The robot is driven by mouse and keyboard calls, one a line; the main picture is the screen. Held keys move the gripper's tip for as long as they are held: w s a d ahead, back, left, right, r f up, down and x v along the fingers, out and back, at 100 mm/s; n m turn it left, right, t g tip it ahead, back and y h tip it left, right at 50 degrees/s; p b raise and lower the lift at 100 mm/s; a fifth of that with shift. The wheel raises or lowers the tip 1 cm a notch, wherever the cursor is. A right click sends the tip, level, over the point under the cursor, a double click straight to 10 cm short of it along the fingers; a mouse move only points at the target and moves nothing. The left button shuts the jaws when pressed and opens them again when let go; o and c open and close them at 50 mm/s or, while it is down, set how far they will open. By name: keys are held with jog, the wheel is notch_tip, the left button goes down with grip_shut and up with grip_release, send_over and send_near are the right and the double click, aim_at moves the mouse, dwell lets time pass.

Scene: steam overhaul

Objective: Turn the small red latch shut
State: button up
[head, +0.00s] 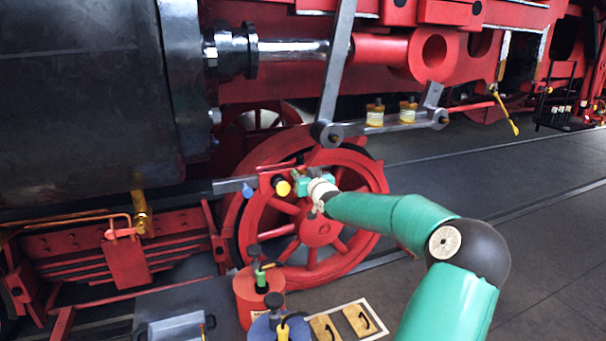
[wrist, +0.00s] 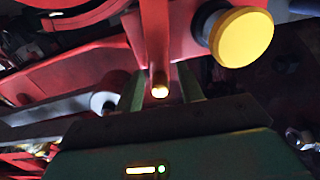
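A narrow red bar (wrist: 157,45), which looks like the small red latch, comes down from the top in the wrist view and ends in a bright round tip. In the head view a thin red bar (head: 282,167) shows just above my gripper, in front of the red spoked wheel; I cannot tell if it is the same part. My gripper (wrist: 161,92) is open, one green finger on each side of the bar's tip, with dark gaps between. In the head view my gripper (head: 300,184) is small and partly hidden by my wrist.
A yellow round knob (wrist: 243,37) sits close right of the fingers; a pale round end (wrist: 102,102) lies close left. A blue knob (head: 248,190) is near the wheel (head: 318,232). Red and blue cans (head: 258,300) and a tray (head: 175,328) stand below. Floor at right is clear.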

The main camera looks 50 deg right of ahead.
jog(key=shift+w+d, duration=0.15)
jog(key=shift+w, duration=0.1)
